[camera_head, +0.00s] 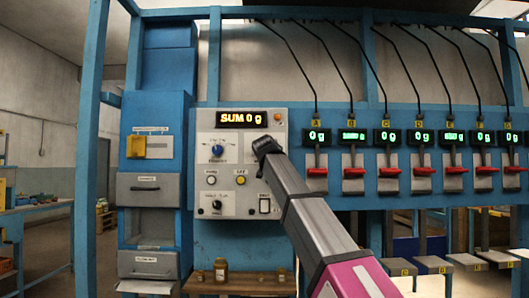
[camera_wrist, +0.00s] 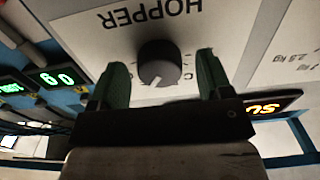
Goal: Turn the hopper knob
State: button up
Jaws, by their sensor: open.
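The hopper knob (camera_wrist: 157,62) is a round dark knob on a pale panel, with a light mark on its face near the gripper side of the wrist view. The printed word HOPPER is beside it. My gripper (camera_wrist: 161,68) is open, with one dark green finger on each side of the knob and a visible gap to each. In the head view my gripper (camera_head: 264,146) is at the right part of the grey control panel (camera_head: 200,128) and hides the knob there.
A SUM display (camera_head: 245,118) is above my gripper. A blue knob (camera_head: 217,150), a yellow button (camera_head: 240,180) and a black knob (camera_head: 216,204) are on the same panel. Several red levers (camera_head: 317,171) under green displays stand to the right. Grey drawers (camera_head: 148,190) are left.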

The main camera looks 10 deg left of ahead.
jog(key=c, duration=0.9)
jog(key=shift+n, duration=0.3)
jog(key=shift+d+n, duration=0.1)
jog(key=shift+n, duration=9.4)
